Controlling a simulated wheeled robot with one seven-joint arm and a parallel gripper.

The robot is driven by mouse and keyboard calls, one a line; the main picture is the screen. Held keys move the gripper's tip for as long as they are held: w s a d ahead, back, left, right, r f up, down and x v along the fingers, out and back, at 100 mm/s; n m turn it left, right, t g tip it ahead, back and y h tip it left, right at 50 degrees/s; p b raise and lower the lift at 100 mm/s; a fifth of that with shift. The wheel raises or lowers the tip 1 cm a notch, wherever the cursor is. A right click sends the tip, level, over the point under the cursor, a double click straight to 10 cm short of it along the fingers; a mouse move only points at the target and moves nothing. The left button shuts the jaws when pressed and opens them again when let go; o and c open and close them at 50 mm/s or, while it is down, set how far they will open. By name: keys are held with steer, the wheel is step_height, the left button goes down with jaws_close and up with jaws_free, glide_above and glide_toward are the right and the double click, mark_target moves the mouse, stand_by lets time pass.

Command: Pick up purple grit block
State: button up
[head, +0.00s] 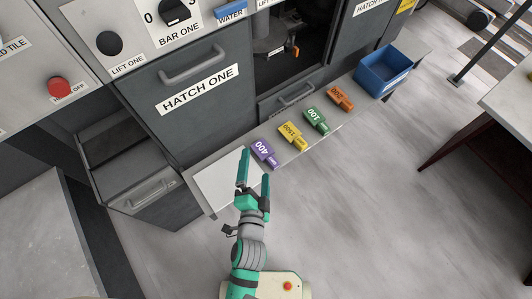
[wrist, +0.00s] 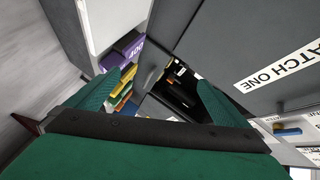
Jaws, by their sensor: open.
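The purple grit block (head: 265,152), marked 400, lies on a narrow pale shelf at the left end of a row of blocks. It also shows in the wrist view (wrist: 128,50), at upper left, just beyond one finger. My gripper (head: 254,168) has green fingers spread apart with nothing between them. In the head view it is just left of and nearer than the purple block, and overlaps the shelf. In the wrist view the fingers (wrist: 155,97) stand wide apart. I cannot tell the exact height of the gripper above the shelf.
A yellow block (head: 293,136), a green block (head: 317,120) and an orange block (head: 341,99) lie to the right on the shelf (head: 222,186). A blue bin (head: 384,72) stands at its far end. The cabinet with the HATCH ONE panel (head: 197,90) rises behind. Open floor lies in front.

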steer(key=w+d+r+m+y, duration=0.2)
steer(key=w+d+r+m, duration=0.3)
steer(key=w, duration=0.6)
steer(key=w+d+r+m+y, duration=0.1)
steer(key=w+r+m+y, duration=0.15)
steer(key=w+r, duration=0.7)
steer(key=n+g+h, duration=0.4)
steer(key=n+g, duration=0.7)
steer(key=g, duration=0.4)
glide_above(267, 153)
steer(key=shift+m, duration=0.25)
step_height(267, 153, down, 17)
steer(key=shift+f, duration=3.4)
